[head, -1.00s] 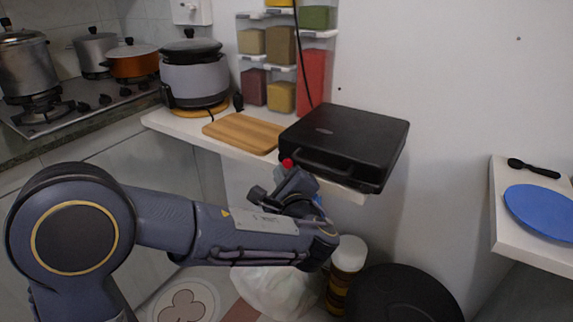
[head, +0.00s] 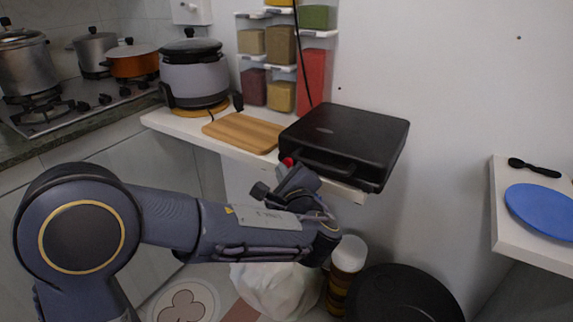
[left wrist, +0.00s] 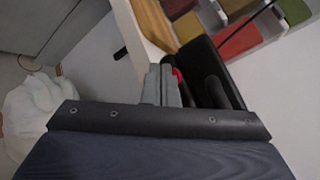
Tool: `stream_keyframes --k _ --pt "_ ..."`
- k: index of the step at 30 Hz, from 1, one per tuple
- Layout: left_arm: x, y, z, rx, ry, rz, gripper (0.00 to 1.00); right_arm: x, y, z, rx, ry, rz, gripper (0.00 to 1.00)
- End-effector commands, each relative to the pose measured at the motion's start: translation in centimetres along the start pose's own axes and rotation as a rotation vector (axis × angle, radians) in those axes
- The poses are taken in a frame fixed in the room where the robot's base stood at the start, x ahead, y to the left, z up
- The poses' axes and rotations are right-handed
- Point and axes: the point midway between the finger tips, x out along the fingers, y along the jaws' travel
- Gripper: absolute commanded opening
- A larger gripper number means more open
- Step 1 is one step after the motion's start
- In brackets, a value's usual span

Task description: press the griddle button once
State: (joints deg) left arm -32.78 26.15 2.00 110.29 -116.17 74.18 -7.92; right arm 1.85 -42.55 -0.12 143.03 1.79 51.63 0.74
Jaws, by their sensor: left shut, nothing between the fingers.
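The black griddle (head: 345,138) lies closed on the white wall shelf, its handle facing me. In the left wrist view the griddle (left wrist: 206,62) is partly hidden behind my fingers. A small red button (head: 287,162) shows at the griddle's front left corner, right at my fingertips. It also shows in the left wrist view (left wrist: 178,75), beside the fingers. My left gripper (head: 290,172) is shut and empty, its tips at the button. In the left wrist view its two fingers (left wrist: 161,84) are together. I cannot tell whether they touch the button. My right gripper is not in view.
A wooden board (head: 243,132) and a grey cooker (head: 195,78) stand left of the griddle on the shelf (head: 170,123). Spice dispensers (head: 281,50) hang behind. A blue plate (head: 541,211) is on the right shelf. A white bag (head: 275,290) and jar (head: 347,258) are below.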

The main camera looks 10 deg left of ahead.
Motion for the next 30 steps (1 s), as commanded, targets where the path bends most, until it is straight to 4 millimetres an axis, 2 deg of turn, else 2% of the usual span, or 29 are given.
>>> stream_keyframes --k 30 --pt "0.70 -0.50 -0.50 0.000 0.000 0.000 0.00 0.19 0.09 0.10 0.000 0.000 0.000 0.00"
